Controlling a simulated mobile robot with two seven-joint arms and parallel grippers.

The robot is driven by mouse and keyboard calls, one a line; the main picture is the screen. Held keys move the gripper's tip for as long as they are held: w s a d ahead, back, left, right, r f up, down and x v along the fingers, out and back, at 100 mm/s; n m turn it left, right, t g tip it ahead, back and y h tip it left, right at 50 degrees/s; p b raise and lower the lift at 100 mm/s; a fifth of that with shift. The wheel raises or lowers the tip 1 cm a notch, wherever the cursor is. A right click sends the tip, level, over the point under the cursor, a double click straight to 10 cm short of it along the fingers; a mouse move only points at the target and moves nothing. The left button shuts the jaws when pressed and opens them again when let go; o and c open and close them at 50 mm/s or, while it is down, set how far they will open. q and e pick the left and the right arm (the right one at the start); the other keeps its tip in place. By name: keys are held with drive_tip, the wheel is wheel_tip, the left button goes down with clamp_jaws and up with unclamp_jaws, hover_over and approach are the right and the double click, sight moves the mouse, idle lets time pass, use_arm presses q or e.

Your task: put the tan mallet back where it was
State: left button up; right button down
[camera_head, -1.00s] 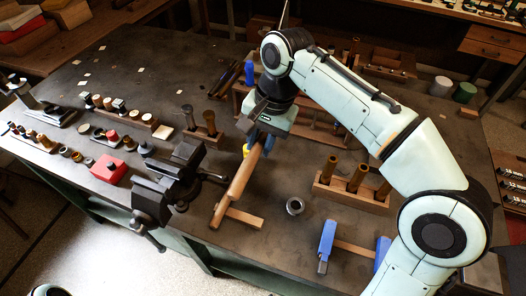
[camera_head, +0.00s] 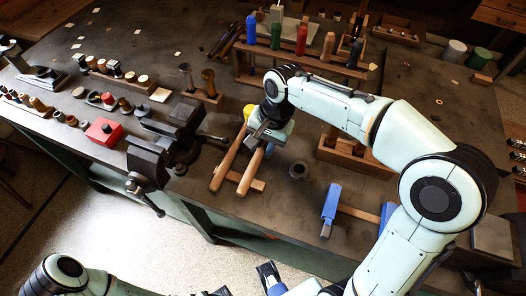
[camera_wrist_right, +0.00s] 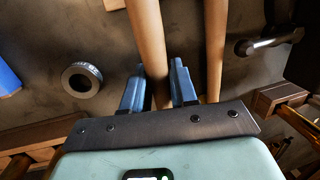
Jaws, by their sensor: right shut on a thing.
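My right gripper (camera_head: 268,138) is shut around the wooden handle of the tan mallet (camera_head: 251,171). In the right wrist view, this handle (camera_wrist_right: 148,40) runs between the blue fingers (camera_wrist_right: 157,88). The mallet's head is hidden behind my gripper in the head view. The handle's free end is over a small wooden rest (camera_head: 258,185); I cannot tell if they touch. A second mallet (camera_head: 228,162), with a yellow head, lies close on the left, roughly parallel; its handle also shows in the wrist view (camera_wrist_right: 215,45). My left gripper is partly cut off at the bottom edge, its opening unclear.
A dark vise (camera_head: 165,145) stands left of the mallets. A metal ring (camera_head: 298,170) lies to their right, before a wooden block rack (camera_head: 340,152). A blue-headed tool (camera_head: 330,205) lies farther right. A rack of coloured handles (camera_head: 300,62) stands behind.

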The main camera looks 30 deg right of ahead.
sight(263, 160)
drive_tip(key=shift+d+x, duration=0.15)
drive_tip(key=shift+x, duration=0.55)
drive_tip(key=shift+d+x, duration=0.1)
drive_tip(key=shift+x, duration=0.55)
drive_tip(key=shift+s+f, duration=0.1)
drive_tip(key=shift+f, duration=0.05)
drive_tip(key=shift+f, duration=0.15)
drive_tip(key=c, duration=1.2)
unclamp_jaws()
drive_tip(key=shift+o, duration=0.2)
drive_tip(key=w+p+v, duration=0.1)
drive_tip(key=p+v, duration=0.1)
drive_tip(key=v, duration=1)
drive_tip(key=shift+s, duration=0.55)
